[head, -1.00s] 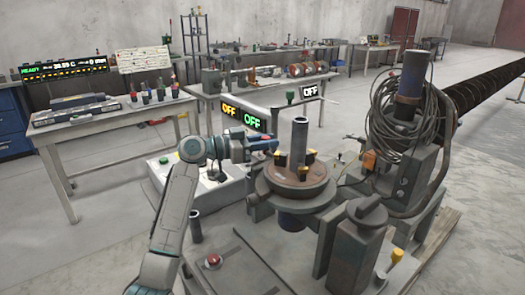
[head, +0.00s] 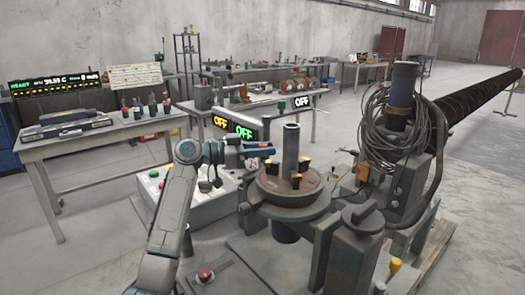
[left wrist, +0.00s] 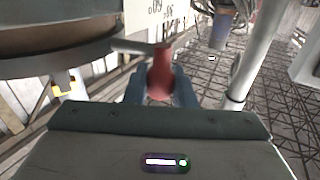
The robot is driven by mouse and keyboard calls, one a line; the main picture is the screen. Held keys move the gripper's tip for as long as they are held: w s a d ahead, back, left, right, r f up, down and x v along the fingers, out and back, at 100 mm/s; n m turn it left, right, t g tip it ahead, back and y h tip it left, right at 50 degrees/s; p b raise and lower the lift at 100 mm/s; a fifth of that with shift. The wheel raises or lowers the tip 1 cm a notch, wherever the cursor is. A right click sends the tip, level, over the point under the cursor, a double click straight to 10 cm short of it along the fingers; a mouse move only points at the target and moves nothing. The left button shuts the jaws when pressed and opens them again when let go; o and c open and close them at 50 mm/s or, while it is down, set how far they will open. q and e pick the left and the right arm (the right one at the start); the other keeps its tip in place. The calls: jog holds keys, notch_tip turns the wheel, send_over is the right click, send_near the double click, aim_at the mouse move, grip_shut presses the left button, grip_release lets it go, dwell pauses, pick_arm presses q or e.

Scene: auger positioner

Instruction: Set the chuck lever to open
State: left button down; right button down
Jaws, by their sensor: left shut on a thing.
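The chuck lever ends in a red knob (left wrist: 160,72), with a grey rod running left from it toward the round chuck body in the left wrist view. My left gripper (head: 273,152) is shut on this knob, one finger on each side. In the head view the gripper is at the left of the chuck (head: 286,190), beside the upright pipe (head: 291,145). The fingers and pipe largely hide the lever there. My right gripper is out of view.
A control box (head: 160,182) with coloured buttons stands behind my left arm. A grey machine block (head: 357,240) and cable coil (head: 385,125) crowd the right. A red button (head: 205,274) is at the front.

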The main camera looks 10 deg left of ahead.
pick_arm(q)
jog(key=shift+r, duration=0.1)
jog(key=c, duration=1.3)
grip_release()
jog(key=shift+o, duration=0.2)
jog(key=shift+a, duration=0.25)
jog(key=b+v, duration=0.2)
jog(key=v, duration=0.8)
jog(key=shift+s, duration=0.2)
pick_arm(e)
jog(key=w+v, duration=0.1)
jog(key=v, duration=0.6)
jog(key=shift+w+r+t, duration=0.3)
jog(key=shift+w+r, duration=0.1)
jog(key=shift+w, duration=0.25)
pick_arm(q)
jog(key=shift+a, duration=0.15)
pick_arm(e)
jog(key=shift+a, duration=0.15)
